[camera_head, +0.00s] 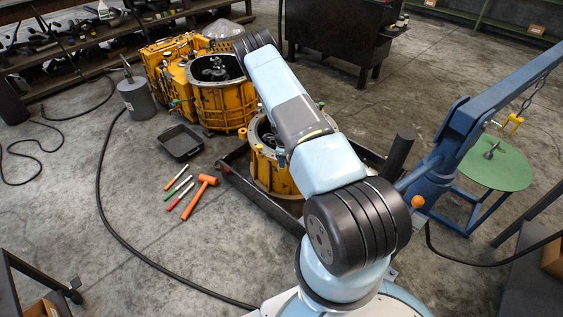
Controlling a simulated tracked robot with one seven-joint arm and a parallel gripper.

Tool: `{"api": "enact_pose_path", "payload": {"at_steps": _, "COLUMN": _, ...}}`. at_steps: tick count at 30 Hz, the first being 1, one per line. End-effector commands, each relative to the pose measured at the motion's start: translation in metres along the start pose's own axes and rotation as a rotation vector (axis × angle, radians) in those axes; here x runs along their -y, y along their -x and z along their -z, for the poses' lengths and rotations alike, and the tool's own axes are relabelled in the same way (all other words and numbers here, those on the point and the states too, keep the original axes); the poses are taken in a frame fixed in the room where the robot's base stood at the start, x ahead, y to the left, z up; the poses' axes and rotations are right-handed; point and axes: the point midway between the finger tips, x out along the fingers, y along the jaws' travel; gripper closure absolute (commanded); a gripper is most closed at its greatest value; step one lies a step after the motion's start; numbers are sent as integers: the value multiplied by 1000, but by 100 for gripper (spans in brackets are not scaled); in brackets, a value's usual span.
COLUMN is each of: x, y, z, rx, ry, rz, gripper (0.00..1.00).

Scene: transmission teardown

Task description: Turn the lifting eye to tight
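I cannot pick out the lifting eye with certainty; it is hidden or too small to tell. A round yellow transmission housing (267,172) stands in a dark low frame behind my arm, which covers its right part. A larger open yellow housing (224,103) stands further back, with dark metal parts inside it. My pale blue arm rises from the bottom and reaches back over the nearer housing to a black joint at the top. My gripper does not show; the arm hides whatever lies beyond that joint.
A blue crane (468,118) with a yellow hook (512,123) stands at right by a round green table (505,172). A black tray (181,141), an orange mallet (199,194) and several hand tools lie on the floor. A black hose (103,208) crosses the left floor.

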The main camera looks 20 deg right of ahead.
Motion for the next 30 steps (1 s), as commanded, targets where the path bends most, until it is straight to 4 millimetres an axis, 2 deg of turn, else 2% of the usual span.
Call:
{"api": "enact_pose_path", "payload": {"at_steps": 17, "x": 4, "y": 6, "z": -2, "rx": 2, "ry": 1, "rz": 9, "gripper": 60}}
{"api": "enact_pose_path", "payload": {"at_steps": 23, "x": 4, "y": 32, "z": -2, "rx": 3, "ry": 1, "rz": 11, "gripper": 60}}
{"api": "enact_pose_path", "payload": {"at_steps": 30, "x": 2, "y": 78, "z": -1, "rx": 2, "ry": 0, "rz": 10, "gripper": 60}}
